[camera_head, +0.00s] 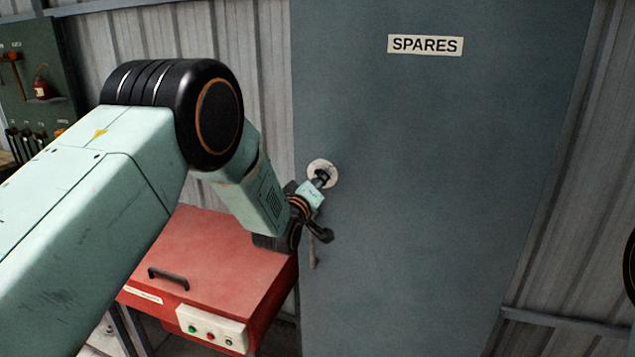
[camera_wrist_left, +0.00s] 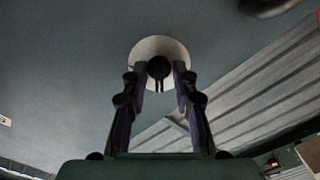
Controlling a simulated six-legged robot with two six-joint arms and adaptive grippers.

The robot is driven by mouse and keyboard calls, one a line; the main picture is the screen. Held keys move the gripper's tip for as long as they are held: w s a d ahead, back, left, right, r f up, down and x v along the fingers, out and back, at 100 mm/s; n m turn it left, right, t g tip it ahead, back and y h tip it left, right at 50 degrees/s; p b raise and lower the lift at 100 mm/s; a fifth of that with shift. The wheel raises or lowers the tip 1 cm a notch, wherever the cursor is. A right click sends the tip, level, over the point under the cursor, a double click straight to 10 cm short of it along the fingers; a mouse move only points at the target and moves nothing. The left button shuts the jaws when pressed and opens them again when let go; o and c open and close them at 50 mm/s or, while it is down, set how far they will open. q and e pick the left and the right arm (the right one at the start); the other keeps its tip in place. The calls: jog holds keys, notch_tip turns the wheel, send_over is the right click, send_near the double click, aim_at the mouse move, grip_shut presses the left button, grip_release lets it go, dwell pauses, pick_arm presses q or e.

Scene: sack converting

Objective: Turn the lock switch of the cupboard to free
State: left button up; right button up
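The cupboard is a tall grey-blue door (camera_head: 430,200) with a SPARES label (camera_head: 425,45). Its lock switch is a small dark knob on a pale round plate (camera_head: 329,166), left of the door's middle. My left gripper (camera_head: 321,178) is at the plate and hides part of the knob in the head view. In the left wrist view the dark knob (camera_wrist_left: 159,70) stands in front of the pale plate (camera_wrist_left: 160,44), between the two fingertips. The fingers are apart, with narrow pale gaps beside the knob; I see no clear contact. My right gripper is out of view.
A red cabinet (camera_head: 215,250) with a black handle and a button panel (camera_head: 212,328) stands below my left arm. A tool board (camera_head: 40,75) hangs at the far left. Corrugated wall (camera_head: 265,60) flanks the door. The door's face to the right is clear.

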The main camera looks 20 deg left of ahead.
pick_arm(q)
jog(key=shift+a, duration=0.2)
jog(key=shift+c, duration=0.7)
jog(key=shift+a, duration=0.1)
jog(key=shift+c, duration=0.7)
jog(key=shift+s+r, duration=0.25)
jog(key=shift+s, duration=0.2)
grip_shut()
jog(key=shift+d, duration=0.2)
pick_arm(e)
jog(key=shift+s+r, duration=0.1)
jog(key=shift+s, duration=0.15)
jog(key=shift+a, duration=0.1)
pick_arm(q)
jog(key=shift+r+m+b, duration=0.1)
jog(key=shift+m+b, duration=4.75)
jog(key=shift+m, duration=4.05)
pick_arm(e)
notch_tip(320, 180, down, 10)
pick_arm(q)
jog(key=shift+w, duration=0.1)
